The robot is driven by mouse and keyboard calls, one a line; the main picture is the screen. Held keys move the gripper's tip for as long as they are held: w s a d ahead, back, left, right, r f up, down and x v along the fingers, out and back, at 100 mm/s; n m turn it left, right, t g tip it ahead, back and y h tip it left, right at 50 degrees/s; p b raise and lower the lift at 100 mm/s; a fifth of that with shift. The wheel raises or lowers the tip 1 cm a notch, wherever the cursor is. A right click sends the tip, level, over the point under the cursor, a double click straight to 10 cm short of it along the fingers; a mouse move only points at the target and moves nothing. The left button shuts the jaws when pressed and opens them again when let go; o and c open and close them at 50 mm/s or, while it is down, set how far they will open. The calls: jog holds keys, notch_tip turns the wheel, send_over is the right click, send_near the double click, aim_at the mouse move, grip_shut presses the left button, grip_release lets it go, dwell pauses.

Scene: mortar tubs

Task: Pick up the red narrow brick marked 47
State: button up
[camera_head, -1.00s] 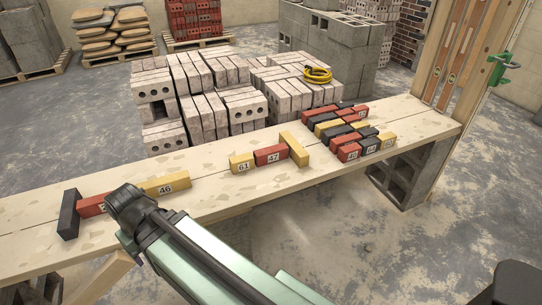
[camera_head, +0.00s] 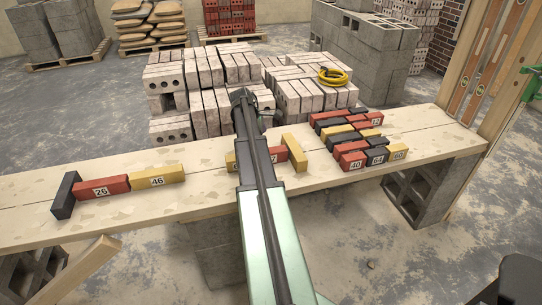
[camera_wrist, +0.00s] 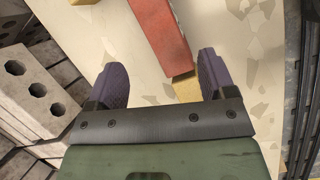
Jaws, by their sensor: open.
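In the wrist view a red brick (camera_wrist: 160,35), which appears to be the same one, runs down from the top edge. My gripper (camera_wrist: 162,82) is open and empty, with its fingers apart. The brick's near end lies ahead of the gap, toward the right finger. A yellow brick (camera_wrist: 186,88) meets that end, beside the right finger.
A mixed brick cluster (camera_head: 350,135) is farther right. Bricks 26 (camera_head: 102,188) and 46 (camera_head: 157,178) lie left. Pale block stacks stand behind.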

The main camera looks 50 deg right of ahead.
jog(key=shift+d+r+n, duration=0.1)
jog(key=shift+d+n, duration=0.05)
jog(key=shift+n, duration=1.65)
jog(key=b+x, duration=0.1)
jog(key=x, duration=0.1)
jog(key=b+x, duration=0.1)
jog(key=b, duration=0.1)
jog(key=b+x, duration=0.2)
jog(key=shift+f, duration=0.35)
jog(key=shift+f+b, duration=0.1)
jog(key=shift+b, duration=0.2)
jog(key=b+x, duration=0.4)
jog(key=x, duration=0.1)
jog(key=shift+s+f+b, duration=0.1)
jog(key=shift+s+b, duration=0.05)
jog(key=shift+b, duration=0.25)
jog(key=shift+r, duration=0.25)
jog(key=c, duration=1.4)
